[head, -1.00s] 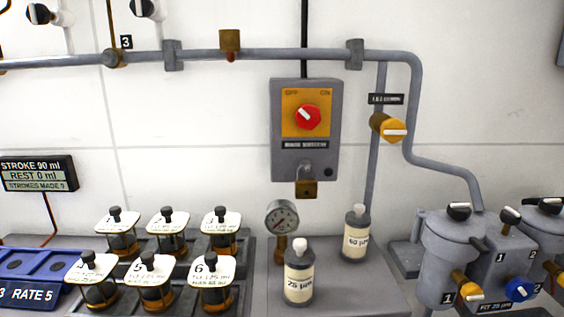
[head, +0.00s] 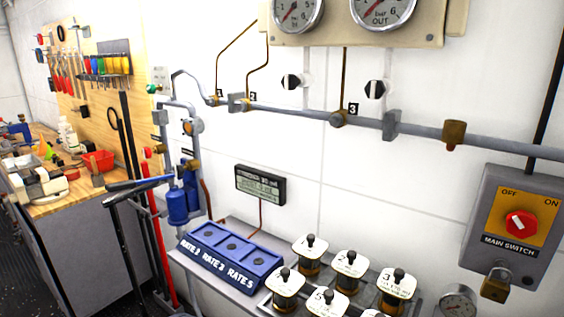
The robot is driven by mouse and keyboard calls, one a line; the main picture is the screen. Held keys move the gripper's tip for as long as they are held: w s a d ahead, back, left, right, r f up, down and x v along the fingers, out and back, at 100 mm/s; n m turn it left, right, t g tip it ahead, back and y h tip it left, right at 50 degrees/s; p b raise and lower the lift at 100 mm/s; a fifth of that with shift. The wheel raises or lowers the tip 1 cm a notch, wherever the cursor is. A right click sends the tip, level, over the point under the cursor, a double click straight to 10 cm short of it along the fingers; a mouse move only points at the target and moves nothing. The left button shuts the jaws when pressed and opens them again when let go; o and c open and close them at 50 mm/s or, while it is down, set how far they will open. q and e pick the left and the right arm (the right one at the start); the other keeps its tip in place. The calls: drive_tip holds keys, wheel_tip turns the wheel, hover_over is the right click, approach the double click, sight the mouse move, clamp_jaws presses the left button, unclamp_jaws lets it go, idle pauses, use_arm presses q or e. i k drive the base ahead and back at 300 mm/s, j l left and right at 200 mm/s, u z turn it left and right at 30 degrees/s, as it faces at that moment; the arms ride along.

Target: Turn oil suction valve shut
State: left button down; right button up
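No valve in the head view carries a label I can read as oil suction. Two black-and-white valve knobs sit on the wall above the grey pipe, a left one (head: 292,81) and a right one (head: 375,89). Small valve fittings (head: 193,126) show on the piping by the blue cylinders (head: 178,205) at the left; their handle positions are too small to tell. Neither of my grippers is in view.
A main switch box (head: 515,225) with a red knob hangs at the right. A blue rate block (head: 228,254) and several capped jars (head: 348,270) stand on the grey bench. A wooden workbench with tools (head: 60,203) is at the left.

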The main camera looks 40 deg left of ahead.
sight(147, 153)
drive_tip(key=u, duration=1.6)
drive_tip(key=i+j, duration=0.2)
drive_tip(key=j, duration=0.2)
drive_tip(key=i+j, duration=0.15)
drive_tip(key=j, duration=0.2)
drive_tip(key=i+j, duration=0.2)
drive_tip(key=j, duration=0.2)
drive_tip(key=i+j, duration=0.2)
drive_tip(key=j, duration=0.15)
drive_tip(key=i+j, duration=0.2)
drive_tip(key=j, duration=0.2)
